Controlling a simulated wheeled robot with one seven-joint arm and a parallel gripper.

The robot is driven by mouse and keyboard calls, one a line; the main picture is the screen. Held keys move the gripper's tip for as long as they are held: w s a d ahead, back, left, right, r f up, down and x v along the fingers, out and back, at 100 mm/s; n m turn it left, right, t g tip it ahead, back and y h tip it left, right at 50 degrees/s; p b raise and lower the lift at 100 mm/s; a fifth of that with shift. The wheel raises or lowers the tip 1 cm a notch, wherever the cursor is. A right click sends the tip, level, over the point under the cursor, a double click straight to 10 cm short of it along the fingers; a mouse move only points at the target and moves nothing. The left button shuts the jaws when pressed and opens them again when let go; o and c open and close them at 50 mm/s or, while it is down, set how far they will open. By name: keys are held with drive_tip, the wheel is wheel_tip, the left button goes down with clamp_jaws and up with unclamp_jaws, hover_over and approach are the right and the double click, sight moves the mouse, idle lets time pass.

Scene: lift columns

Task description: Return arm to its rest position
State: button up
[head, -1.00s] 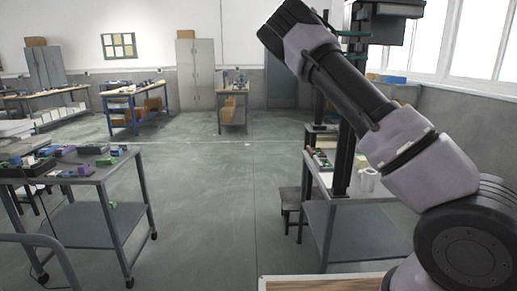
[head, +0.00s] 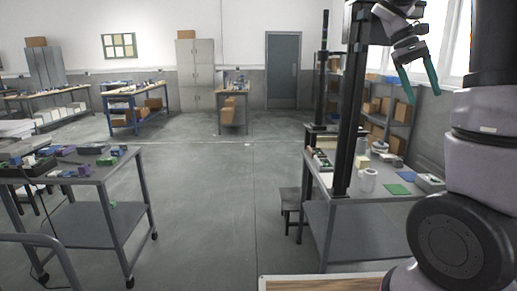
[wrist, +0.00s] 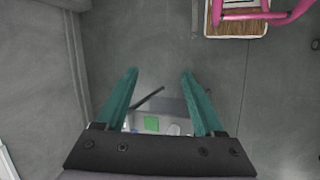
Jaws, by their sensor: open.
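My gripper (head: 425,97) shows at the upper right of the head view, high above the right workbench. Its two green fingers point downward and stand apart with nothing between them. My arm stands upright along the right edge of the head view, and its upper part runs out of frame. In the wrist view my gripper (wrist: 160,72) has its fingers spread. A workbench top with a green sheet (wrist: 151,124) shows between and beyond them.
The right workbench (head: 345,222) carries a dark column (head: 349,110), white rolls (head: 368,181) and a green sheet (head: 398,189). A stool (head: 291,205) stands beside it. Another bench (head: 100,220) with small parts is at left. The floor between is clear.

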drive_tip(key=s+a+m+t+y, duration=0.1)
drive_tip(key=s+a+t+y, duration=0.2)
drive_tip(key=a, duration=0.6)
drive_tip(key=s+a+m+t+y, duration=0.1)
drive_tip(key=s+a+t+y, duration=0.2)
drive_tip(key=s+a+t, duration=0.4)
drive_tip(key=s+a, duration=0.2)
drive_tip(key=shift+s+a+f+m+t, duration=0.15)
drive_tip(key=shift+s+m+t, duration=0.15)
drive_tip(key=shift+s+t, duration=0.1)
